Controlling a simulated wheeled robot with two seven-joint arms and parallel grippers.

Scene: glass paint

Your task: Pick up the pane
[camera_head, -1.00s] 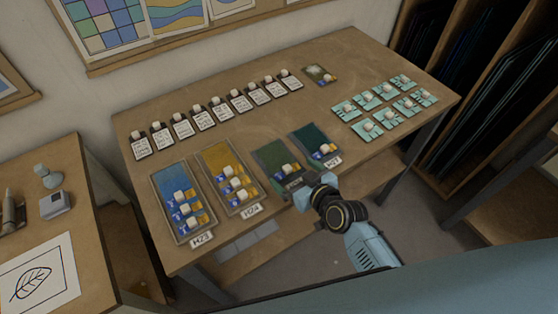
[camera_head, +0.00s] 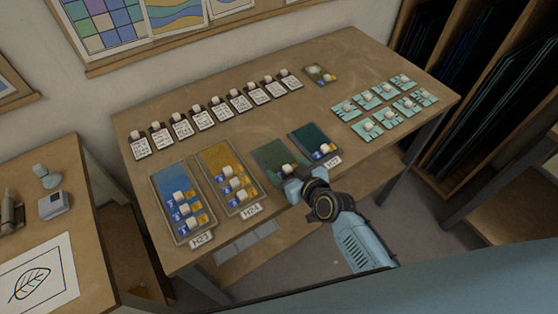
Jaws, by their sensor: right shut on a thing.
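My right gripper (camera_head: 290,176) reaches in from the lower right and is shut at the green tray (camera_head: 270,156), on the small pane with a white knob (camera_head: 289,169) near its front edge. The fingertips and most of this pane are hidden behind the gripper, so I cannot tell whether it is lifted. Similar knobbed panes lie in the blue tray (camera_head: 169,180), the yellow tray (camera_head: 216,160) and the dark teal tray (camera_head: 304,138). My left gripper is not in view.
A row of white cards with knobs (camera_head: 204,118) lies along the back. A rack of dark sheets (camera_head: 480,90) stands right.

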